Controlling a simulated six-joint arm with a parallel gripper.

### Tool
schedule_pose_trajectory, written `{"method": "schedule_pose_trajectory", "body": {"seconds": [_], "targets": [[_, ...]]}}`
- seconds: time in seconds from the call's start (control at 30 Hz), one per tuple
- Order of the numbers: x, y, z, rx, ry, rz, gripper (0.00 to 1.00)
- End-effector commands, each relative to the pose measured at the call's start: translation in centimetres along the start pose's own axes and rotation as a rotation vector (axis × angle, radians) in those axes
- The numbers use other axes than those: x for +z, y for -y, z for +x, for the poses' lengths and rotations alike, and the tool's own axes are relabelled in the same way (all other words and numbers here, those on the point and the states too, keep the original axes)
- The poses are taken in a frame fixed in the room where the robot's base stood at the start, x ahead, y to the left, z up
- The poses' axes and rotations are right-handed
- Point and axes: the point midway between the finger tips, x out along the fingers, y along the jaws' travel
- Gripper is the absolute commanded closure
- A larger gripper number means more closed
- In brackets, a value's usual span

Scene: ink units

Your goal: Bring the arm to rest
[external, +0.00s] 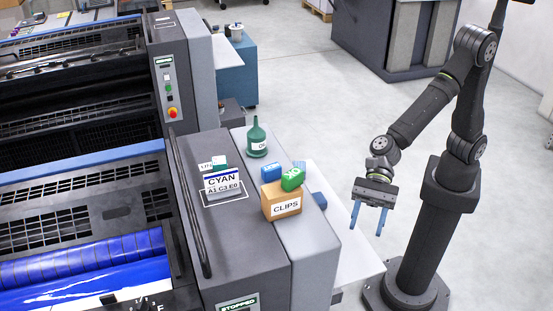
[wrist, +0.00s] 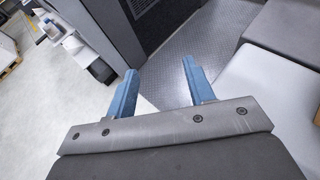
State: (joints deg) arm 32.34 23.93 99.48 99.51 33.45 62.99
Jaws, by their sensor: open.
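My gripper (external: 368,217) hangs from my raised, bent arm at the right of the external view. Its two blue fingers point down over the floor, just right of the white shelf beside the press. The fingers are apart with nothing between them. In the wrist view my gripper (wrist: 158,90) also shows its blue fingers spread and empty, with floor plate and grey surfaces beyond them. The gripper touches nothing that I can see.
The printing press (external: 238,225) fills the left. The white shelf (external: 352,262) is close to my gripper. Open floor (external: 310,90) lies behind.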

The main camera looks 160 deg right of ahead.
Motion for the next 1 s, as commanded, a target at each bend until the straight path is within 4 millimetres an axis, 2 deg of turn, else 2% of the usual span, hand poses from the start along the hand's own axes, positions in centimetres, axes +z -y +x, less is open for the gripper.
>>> {"method": "schedule_pose_trajectory", "body": {"seconds": [0.1, 0.6, 0.8, 1.0], "targets": [[-0.8, -2.3, 1.0, 0.027, -0.001, -0.008, 0.51], [-4.2, -10.8, 3.8, 0.111, -0.001, -0.043, 0.51], [-5.1, -12.6, 4.2, 0.126, -0.001, -0.050, 0.51], [-5.4, -13.1, 4.3, 0.130, 0.000, -0.053, 0.51]]}}
